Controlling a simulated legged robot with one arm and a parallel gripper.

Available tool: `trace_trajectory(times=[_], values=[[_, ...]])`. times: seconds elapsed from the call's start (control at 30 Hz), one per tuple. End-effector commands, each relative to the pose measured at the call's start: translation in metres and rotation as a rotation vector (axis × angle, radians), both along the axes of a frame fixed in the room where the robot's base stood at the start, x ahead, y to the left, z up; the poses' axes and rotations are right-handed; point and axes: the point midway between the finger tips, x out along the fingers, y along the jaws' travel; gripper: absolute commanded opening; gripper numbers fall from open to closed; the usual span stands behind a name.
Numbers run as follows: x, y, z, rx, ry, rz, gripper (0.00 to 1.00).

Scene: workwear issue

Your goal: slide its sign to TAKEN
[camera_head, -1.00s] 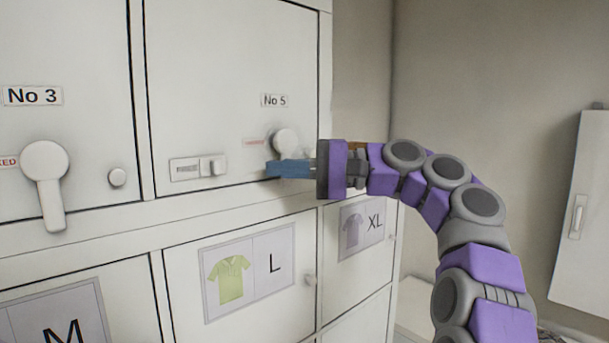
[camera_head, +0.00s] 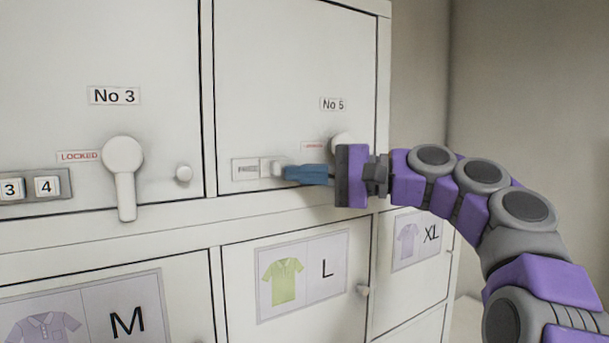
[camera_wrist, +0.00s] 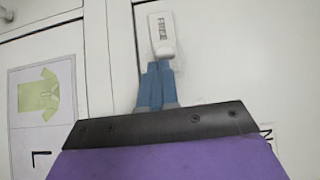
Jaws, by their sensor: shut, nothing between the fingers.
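The sliding sign (camera_head: 246,169) is a small white plate on the No 5 locker door, below and left of its round knob. It has a text window at the left, which seems to read FREE, and a raised slider tab (camera_head: 271,168) at its right end. The sign also shows in the wrist view (camera_wrist: 161,28), just beyond my fingertips. My gripper (camera_head: 287,173) is shut and empty, its blue fingers pointing left. The fingertips are right beside the tab's right side; I cannot tell whether they touch it. My gripper partly hides the No 5 knob (camera_head: 341,142).
Locker No 3 at left has a lever handle (camera_head: 123,178), a LOCKED label (camera_head: 79,156) and a small knob (camera_head: 184,174). The wall at right is bare.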

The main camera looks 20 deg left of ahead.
Motion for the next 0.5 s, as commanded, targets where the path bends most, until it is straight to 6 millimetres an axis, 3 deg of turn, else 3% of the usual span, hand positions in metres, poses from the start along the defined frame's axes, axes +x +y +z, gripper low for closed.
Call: trace_trajectory(times=[0.23, 0.5], values=[[-0.006, 0.007, -0.001, 0.001, 0.003, 0.002, 0.0], [-0.033, 0.027, 0.0, 0.001, 0.001, 0.004, 0.0]])
